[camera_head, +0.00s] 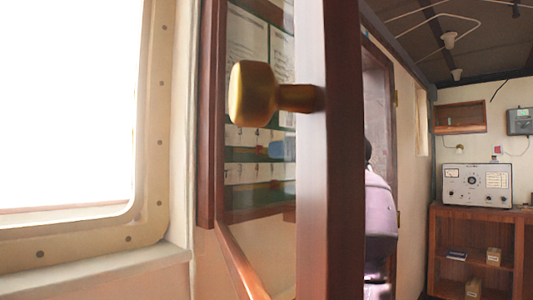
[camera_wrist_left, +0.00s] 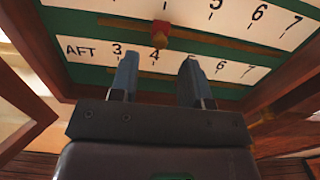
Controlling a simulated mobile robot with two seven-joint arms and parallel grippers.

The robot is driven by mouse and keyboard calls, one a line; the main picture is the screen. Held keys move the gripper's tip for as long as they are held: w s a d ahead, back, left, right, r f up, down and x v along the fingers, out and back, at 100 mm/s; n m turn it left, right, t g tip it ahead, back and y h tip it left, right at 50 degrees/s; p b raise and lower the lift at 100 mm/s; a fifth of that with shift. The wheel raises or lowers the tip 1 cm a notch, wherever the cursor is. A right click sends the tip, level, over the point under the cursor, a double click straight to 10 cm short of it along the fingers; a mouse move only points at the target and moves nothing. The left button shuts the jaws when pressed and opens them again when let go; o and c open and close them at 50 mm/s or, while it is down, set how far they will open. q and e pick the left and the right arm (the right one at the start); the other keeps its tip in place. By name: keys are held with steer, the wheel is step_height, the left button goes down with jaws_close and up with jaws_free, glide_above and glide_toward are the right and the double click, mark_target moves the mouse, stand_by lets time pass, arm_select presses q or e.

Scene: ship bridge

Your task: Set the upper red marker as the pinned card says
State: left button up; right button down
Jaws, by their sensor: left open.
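The upper red marker (camera_wrist_left: 160,34) sits on a slot under the upper number strip, left of the 5; the numeral above it is cut off. It also shows through the glass in the head view (camera_head: 262,149). A lower red marker (camera_head: 273,184) sits under the lower strip; it is not seen in the wrist view. My left gripper (camera_wrist_left: 157,78) is open and empty, its two fingers apart over the lower "AFT" strip (camera_wrist_left: 230,71), below the upper marker. A pinned card (camera_head: 246,42) hangs above the strips; its text is too small to read. My right gripper is not in view.
Wooden frame sides close in around the board. A window (camera_head: 70,110) is at left; a shelf unit (camera_head: 475,225) with an instrument is at far right.

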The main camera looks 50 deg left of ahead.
arm_select(q)
steer(key=shift+s+a, duration=0.15)
steer(key=shift+a, duration=1.3)
steer(key=shift+s+a, duration=0.15)
steer(key=shift+a, duration=1.3)
jaws_close()
